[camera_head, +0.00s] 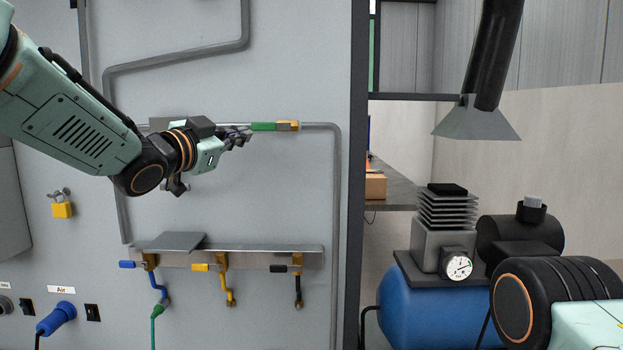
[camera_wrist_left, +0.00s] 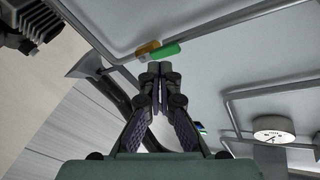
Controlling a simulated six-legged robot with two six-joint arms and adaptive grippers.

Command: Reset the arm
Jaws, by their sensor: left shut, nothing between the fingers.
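My left arm comes in from the left in the head view. Its gripper (camera_head: 238,138) is shut with nothing in it, in front of the grey wall panel (camera_head: 260,60). The fingertips are close to the left end of a green-handled valve (camera_head: 263,126) on a grey pipe; I cannot tell whether they touch. In the left wrist view the closed fingertips (camera_wrist_left: 160,68) point at the green handle (camera_wrist_left: 165,51) and its yellow body. Part of my right arm shows at the lower right of the head view, but its gripper does not.
A metal rail (camera_head: 310,256) below carries blue, yellow and black valves. A yellow padlock (camera_head: 62,209) and a blue plug (camera_head: 57,318) are at the left. A blue compressor (camera_head: 400,310) with a gauge stands at the right, under a duct hood (camera_head: 475,122).

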